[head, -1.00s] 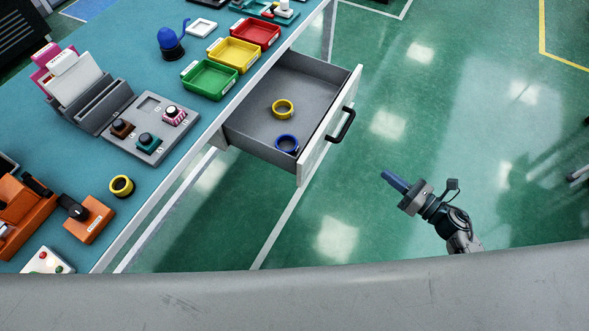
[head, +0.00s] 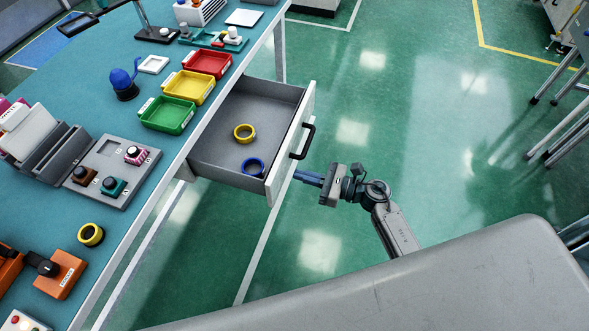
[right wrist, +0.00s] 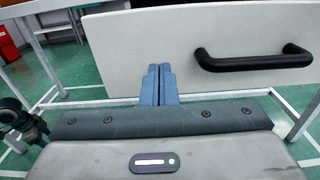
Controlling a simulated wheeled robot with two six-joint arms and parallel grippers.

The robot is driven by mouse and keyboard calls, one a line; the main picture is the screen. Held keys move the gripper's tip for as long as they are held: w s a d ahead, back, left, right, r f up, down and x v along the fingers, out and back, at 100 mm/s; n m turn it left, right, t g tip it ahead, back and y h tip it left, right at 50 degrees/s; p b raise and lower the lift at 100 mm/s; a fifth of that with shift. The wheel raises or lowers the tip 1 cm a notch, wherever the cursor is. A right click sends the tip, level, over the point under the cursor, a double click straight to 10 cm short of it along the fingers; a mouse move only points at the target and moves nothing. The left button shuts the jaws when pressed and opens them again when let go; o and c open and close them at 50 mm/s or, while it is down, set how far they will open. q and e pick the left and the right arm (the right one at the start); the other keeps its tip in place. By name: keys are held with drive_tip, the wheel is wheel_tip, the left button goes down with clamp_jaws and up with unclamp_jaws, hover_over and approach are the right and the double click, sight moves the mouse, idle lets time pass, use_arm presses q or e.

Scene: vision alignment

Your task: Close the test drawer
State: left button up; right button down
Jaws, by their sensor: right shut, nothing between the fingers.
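The test drawer (head: 222,158) is pulled out from the workbench in the head view. A yellow ring (head: 244,133) and a blue ring (head: 253,167) lie inside it. Its white front with a black handle (head: 304,141) faces right. My right gripper (head: 298,176) is shut and empty, its blue fingers pointing at the drawer front near the handle's near end. In the right wrist view the shut fingertips (right wrist: 158,70) are in front of the white drawer front (right wrist: 130,50), left of the black handle (right wrist: 255,60). I cannot tell whether they touch. My left gripper is not in view.
The workbench (head: 150,190) holds green (head: 167,115), yellow (head: 189,87) and red (head: 208,64) trays and a grey panel with knobs (head: 112,172). Metal legs (head: 560,130) stand at the far right. The green floor right of the drawer is clear.

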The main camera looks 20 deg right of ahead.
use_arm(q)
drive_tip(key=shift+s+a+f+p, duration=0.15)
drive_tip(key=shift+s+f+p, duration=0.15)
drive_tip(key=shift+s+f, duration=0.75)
use_arm(e)
drive_tip(key=shift+x, duration=1.35)
drive_tip(key=shift+a, duration=0.15)
